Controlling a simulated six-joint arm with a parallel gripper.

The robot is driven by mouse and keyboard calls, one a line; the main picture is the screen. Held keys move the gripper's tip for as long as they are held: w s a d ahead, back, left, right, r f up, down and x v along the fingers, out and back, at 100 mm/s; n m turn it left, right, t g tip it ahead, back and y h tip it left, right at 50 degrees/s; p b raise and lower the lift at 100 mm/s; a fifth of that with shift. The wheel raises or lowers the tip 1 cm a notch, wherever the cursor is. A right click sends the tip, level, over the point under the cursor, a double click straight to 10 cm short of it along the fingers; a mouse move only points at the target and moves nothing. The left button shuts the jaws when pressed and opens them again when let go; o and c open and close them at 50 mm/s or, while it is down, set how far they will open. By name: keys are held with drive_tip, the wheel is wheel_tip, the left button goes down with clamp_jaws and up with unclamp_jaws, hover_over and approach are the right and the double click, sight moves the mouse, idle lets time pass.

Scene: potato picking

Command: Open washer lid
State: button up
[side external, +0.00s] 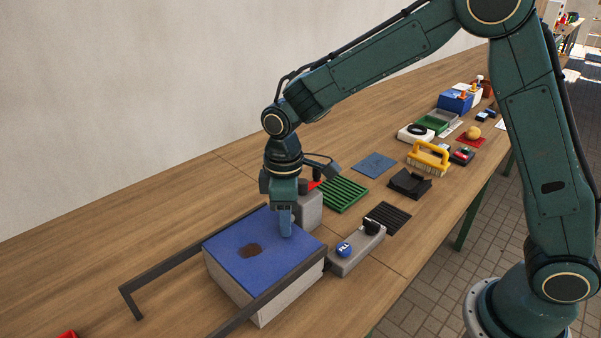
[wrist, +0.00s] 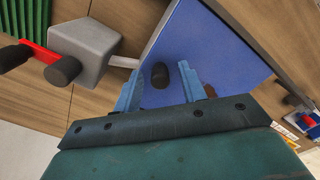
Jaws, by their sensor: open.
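The washer is a pale box (side external: 232,287) with a flat blue lid (side external: 285,252) lying shut on top. A dark brown patch (side external: 250,250) marks the lid. In the wrist view a short black knob (wrist: 159,75) stands on the lid (wrist: 205,45), between my fingertips. My gripper (side external: 287,232) points down at the lid's far right part, and hides the knob in the side view. In the wrist view its blue fingers (wrist: 160,82) are apart, one on each side of the knob. Whether they touch it, I cannot tell.
A grey block (side external: 309,208) with a red lever stands right behind the box. Dark rails (side external: 190,238) flank the box. A grey bar with a blue button (side external: 344,249) lies to the right. A green rack (side external: 343,193) and a yellow brush (side external: 428,158) lie farther along the table.

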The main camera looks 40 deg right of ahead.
drive_tip(key=shift+f, duration=0.15)
clamp_jaws()
drive_tip(key=shift+a, duration=0.15)
drive_tip(key=a, duration=1.5)
drive_tip(key=shift+a, duration=0.2)
unclamp_jaws()
